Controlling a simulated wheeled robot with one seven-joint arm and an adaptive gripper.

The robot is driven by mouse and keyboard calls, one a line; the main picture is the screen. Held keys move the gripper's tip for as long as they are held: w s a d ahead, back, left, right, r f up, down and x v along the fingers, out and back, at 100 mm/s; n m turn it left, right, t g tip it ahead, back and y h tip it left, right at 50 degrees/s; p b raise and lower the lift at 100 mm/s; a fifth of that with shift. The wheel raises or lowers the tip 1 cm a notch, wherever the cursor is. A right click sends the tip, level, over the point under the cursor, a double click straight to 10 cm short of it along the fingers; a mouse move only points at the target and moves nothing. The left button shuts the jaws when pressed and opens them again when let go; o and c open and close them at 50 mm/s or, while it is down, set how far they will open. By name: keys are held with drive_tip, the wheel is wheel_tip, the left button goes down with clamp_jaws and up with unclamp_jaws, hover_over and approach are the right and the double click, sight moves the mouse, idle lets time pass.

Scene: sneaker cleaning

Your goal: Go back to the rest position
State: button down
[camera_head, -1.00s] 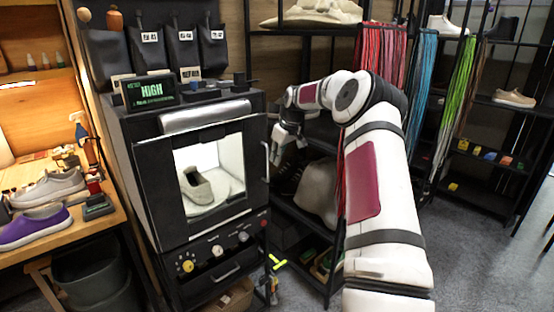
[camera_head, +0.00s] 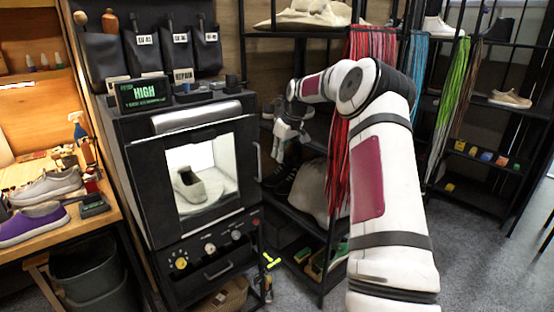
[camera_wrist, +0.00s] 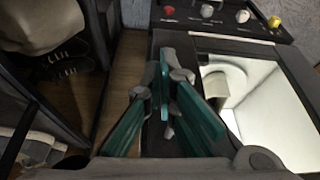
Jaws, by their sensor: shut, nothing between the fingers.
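My gripper (camera_head: 285,152) hangs at the end of my bent arm, to the right of the black cleaning cabinet (camera_head: 205,270) and apart from its door handle. In the wrist view my gripper (camera_wrist: 168,85) shows teal finger pads close together with nothing held between them. The cabinet's lit window (camera_wrist: 285,110) lies to the right of the fingers there. A light sneaker (camera_head: 188,186) sits inside the cabinet on a pale round plate, seen through the window. The cabinet door appears shut.
A black shelf rack (camera_head: 300,215) with shoes and a grey bag stands close behind my gripper. Red laces (camera_head: 340,170) hang near my forearm. A wooden bench (camera_head: 100,225) with sneakers is at the left. Grey floor is clear at the right.

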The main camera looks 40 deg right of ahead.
drive_tip(key=v, duration=0.7)
drive_tip(key=s+a+r+h, duration=0.1)
drive_tip(key=s+a+r, duration=0.15)
drive_tip(key=a, duration=0.55)
drive_tip(key=s+a+r, duration=0.1)
drive_tip(key=a+r, duration=0.3)
drive_tip(key=a, duration=0.3)
drive_tip(key=s+a+r+g+h, duration=0.1)
drive_tip(key=s+a+r, duration=0.3)
drive_tip(key=s+a, duration=0.7)
drive_tip(key=s+a+f, duration=0.2)
drive_tip(key=s+a, duration=0.2)
drive_tip(key=s, duration=0.4)
drive_tip(key=s+a+f+y, duration=0.1)
drive_tip(key=s+a+f, duration=0.1)
drive_tip(key=s, duration=0.6)
drive_tip(key=s+a+f+m+t, duration=0.1)
drive_tip(key=s+a, duration=0.4)
drive_tip(key=s, duration=0.3)
drive_tip(key=shift+s+a+f+p, duration=0.3)
drive_tip(key=shift+s+f+p, duration=0.05)
drive_tip(key=shift+f+p, duration=0.05)
